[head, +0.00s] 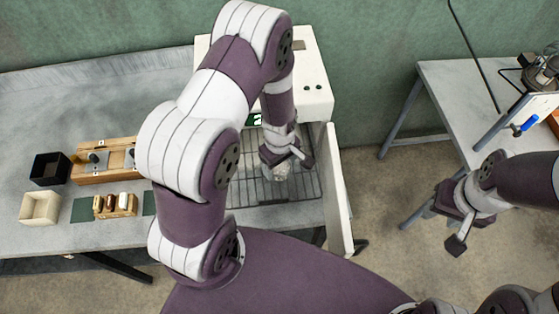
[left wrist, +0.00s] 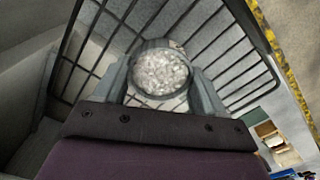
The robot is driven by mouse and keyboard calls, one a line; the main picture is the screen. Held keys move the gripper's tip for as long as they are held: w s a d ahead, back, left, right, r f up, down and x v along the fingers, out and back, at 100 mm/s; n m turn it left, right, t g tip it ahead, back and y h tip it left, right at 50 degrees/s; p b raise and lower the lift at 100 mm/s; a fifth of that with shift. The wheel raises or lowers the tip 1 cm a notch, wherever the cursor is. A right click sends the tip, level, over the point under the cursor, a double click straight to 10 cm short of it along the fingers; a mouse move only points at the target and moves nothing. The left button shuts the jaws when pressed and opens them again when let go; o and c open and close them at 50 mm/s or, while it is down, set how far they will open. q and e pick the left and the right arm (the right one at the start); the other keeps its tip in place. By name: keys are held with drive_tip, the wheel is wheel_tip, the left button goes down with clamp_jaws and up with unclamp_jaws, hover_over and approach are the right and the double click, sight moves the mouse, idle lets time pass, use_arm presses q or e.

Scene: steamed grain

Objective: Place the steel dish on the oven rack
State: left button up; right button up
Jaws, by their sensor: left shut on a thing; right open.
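The round steel dish (left wrist: 160,72), filled with pale grains, is between the fingers of my left gripper (left wrist: 163,88) in the left wrist view. In the head view my left gripper (head: 283,168) is shut on the dish (head: 279,176), mostly hidden by the gripper. The dish is over the black wire oven rack (head: 245,192), which also shows in the left wrist view (left wrist: 213,42). I cannot tell whether dish and rack touch. My right gripper (head: 443,228) is open and empty, above the floor at the right.
The white oven (head: 312,92) stands behind the rack, with its open door (head: 337,185) at the right. On the grey bench are a black box (head: 49,168), a cream box (head: 40,208) and a wooden holder (head: 100,160). A second table (head: 455,90) stands at the right.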

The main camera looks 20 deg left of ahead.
use_arm(q)
drive_tip(key=shift+w+f, duration=0.25)
drive_tip(key=shift+w, duration=0.05)
drive_tip(key=o, duration=0.8)
drive_tip(key=shift+o, duration=1.3)
drive_tip(key=shift+s+r, duration=0.1)
drive_tip(key=shift+s, duration=0.1)
